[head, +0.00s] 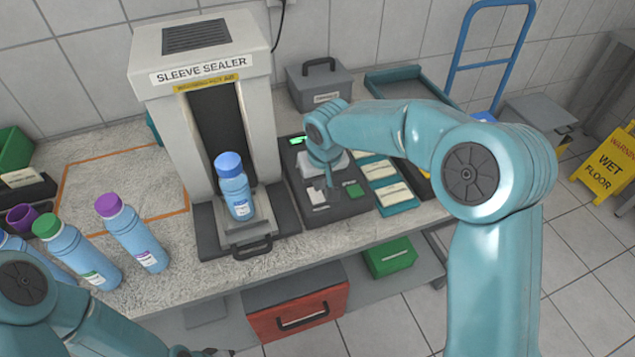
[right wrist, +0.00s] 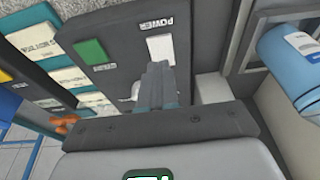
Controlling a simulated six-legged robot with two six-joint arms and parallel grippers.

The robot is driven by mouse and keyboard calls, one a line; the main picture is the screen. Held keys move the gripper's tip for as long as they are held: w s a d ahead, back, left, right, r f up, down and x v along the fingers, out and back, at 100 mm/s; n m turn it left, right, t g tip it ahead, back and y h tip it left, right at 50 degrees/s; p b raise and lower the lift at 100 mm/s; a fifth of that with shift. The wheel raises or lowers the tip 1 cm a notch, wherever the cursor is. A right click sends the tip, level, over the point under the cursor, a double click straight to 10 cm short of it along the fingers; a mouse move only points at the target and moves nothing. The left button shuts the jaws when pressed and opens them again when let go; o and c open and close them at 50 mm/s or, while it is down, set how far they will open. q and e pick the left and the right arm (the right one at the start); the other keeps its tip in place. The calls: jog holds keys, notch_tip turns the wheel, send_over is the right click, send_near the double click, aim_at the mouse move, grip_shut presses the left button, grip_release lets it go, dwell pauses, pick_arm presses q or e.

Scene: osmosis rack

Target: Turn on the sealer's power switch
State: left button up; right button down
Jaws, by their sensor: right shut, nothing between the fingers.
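The sleeve sealer (head: 205,60) stands on the bench, with a dark control panel (head: 352,208) at its right. In the right wrist view the panel (right wrist: 120,25) carries a white switch (right wrist: 160,48) labelled POWER, upside down, and a green button (right wrist: 90,51). In the head view the white switch (head: 316,196) is left of the green button (head: 354,190). My right gripper (head: 331,191) points down over the panel; its shut, empty fingers (right wrist: 157,72) are right by the switch's edge. I cannot tell whether they touch. My left gripper (head: 205,352) barely shows at the bottom edge.
A blue-capped bottle (head: 235,190) stands in the sealer. Bottles with green (head: 75,250) and purple (head: 132,235) caps stand at left. A grey box (head: 322,82) is behind the panel, and teal card trays (head: 398,208) lie to its right.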

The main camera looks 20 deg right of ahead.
pick_arm(q)
jog(key=shift+a+f+b, duration=0.2)
jog(key=shift+f+b, duration=0.1)
jog(key=shift+b, duration=0.6)
pick_arm(e)
jog(key=s+v, duration=0.2)
jog(key=v, duration=0.9)
jog(key=shift+f, duration=0.25)
pick_arm(q)
jog(key=shift+s, duration=0.2)
pick_arm(e)
jog(key=shift+s, duration=0.2)
